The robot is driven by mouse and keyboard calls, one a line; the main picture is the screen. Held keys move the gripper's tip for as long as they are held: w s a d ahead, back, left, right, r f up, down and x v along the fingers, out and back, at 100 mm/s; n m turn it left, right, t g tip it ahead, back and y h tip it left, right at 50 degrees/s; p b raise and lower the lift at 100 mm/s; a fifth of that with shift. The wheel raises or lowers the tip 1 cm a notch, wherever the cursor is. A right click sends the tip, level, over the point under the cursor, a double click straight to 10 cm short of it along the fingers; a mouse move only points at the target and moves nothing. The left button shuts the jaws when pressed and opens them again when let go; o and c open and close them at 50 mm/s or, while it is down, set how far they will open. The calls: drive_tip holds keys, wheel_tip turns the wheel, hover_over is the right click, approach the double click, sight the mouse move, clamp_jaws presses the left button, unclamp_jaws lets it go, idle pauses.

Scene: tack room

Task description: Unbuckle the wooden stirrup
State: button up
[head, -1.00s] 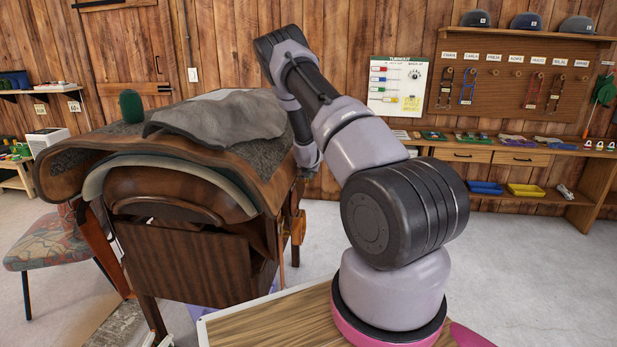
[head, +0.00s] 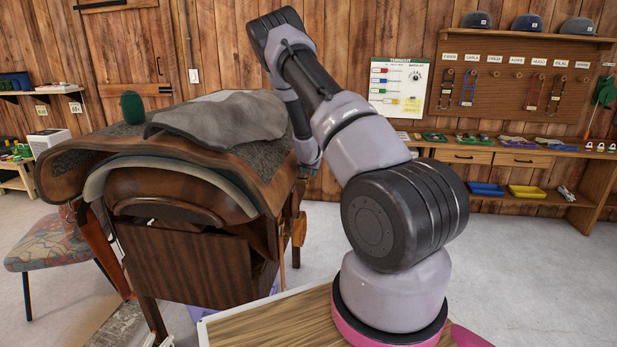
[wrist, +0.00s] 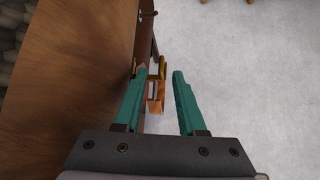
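The wooden stirrup (head: 299,229) hangs at the right side of the saddle on its stand, pale orange-brown in the head view. In the wrist view, the stirrup (wrist: 155,98) shows below and between the fingers, nearer the left one. A small brass-coloured piece, perhaps the buckle (wrist: 158,67), shows above it near the fingertips. My gripper (wrist: 159,72) is open, its two teal fingers apart with a clear gap. Nothing is visibly gripped. I cannot tell whether the left finger touches the strap or leather.
The brown saddle leather (wrist: 75,80) fills the left of the wrist view, close to the left finger. Bare pale floor (wrist: 250,80) lies to the right.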

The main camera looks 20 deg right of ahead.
drive_tip(key=v, duration=0.6)
drive_tip(key=shift+s, duration=0.15)
